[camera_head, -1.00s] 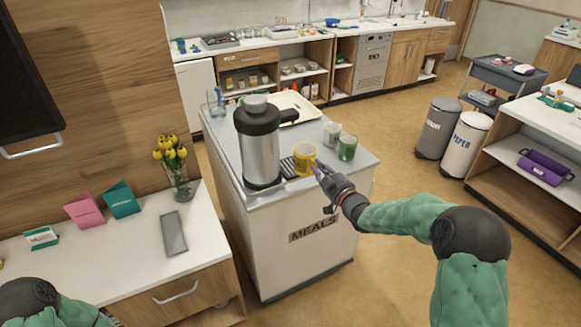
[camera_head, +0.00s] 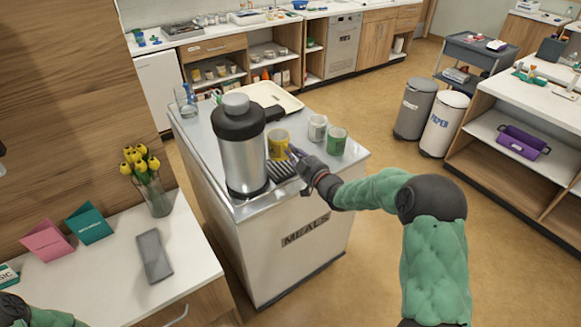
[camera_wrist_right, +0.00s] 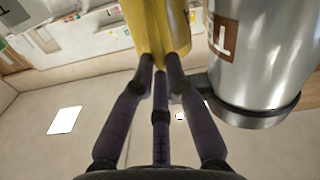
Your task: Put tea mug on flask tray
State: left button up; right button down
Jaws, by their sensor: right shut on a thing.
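The yellow tea mug (camera_head: 278,146) is held by my right gripper (camera_head: 296,158) close to the right side of the steel flask (camera_head: 244,160). The mug also shows in the right wrist view (camera_wrist_right: 158,28), at the fingertips (camera_wrist_right: 163,78), with the labelled flask (camera_wrist_right: 262,60) just right of it. A dark ribbed tray (camera_head: 283,171) lies at the flask's foot, below the mug in the head view. The mug appears raised; its exact gap to the tray is unclear. My left gripper is out of view.
A white mug (camera_head: 317,127) and a green mug (camera_head: 337,140) stand right of the held mug on the meals cart (camera_head: 215,190). A cream tray (camera_head: 284,99) and a glass jug (camera_head: 186,100) are behind the flask.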

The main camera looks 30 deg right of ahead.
notch_tip(320, 180, down, 6)
jog(key=shift+r+b, duration=0.25)
jog(key=shift+b, duration=0.5)
jog(key=shift+r, duration=0.1)
jog(key=c, duration=1.3)
grip_release()
jog(key=shift+o, duration=0.2)
